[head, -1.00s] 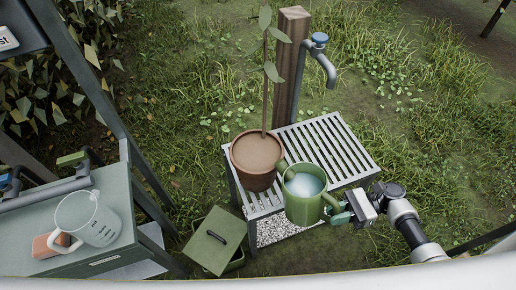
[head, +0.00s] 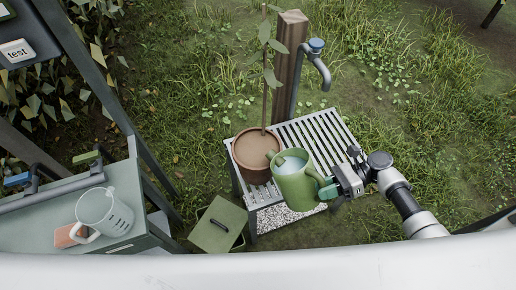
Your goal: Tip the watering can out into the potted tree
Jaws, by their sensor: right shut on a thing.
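The green watering can (head: 294,186) is in the head view, with pale liquid showing inside its open top. My right gripper (head: 331,190) is shut on its handle, at the can's right side. The can is tilted left, with its spout (head: 274,157) at the edge of the pot. The potted tree stands on the slatted stand: a brown pot (head: 250,160) of soil with a thin stem (head: 265,85) and a few leaves. No stream of water can be made out. My left gripper is not in view.
The slatted metal stand (head: 328,140) has bare slats right of the pot. A post with a tap (head: 316,60) rises behind it. A green lidded box (head: 217,225) is on the ground. A bench (head: 128,190) at left holds a clear measuring jug (head: 104,213).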

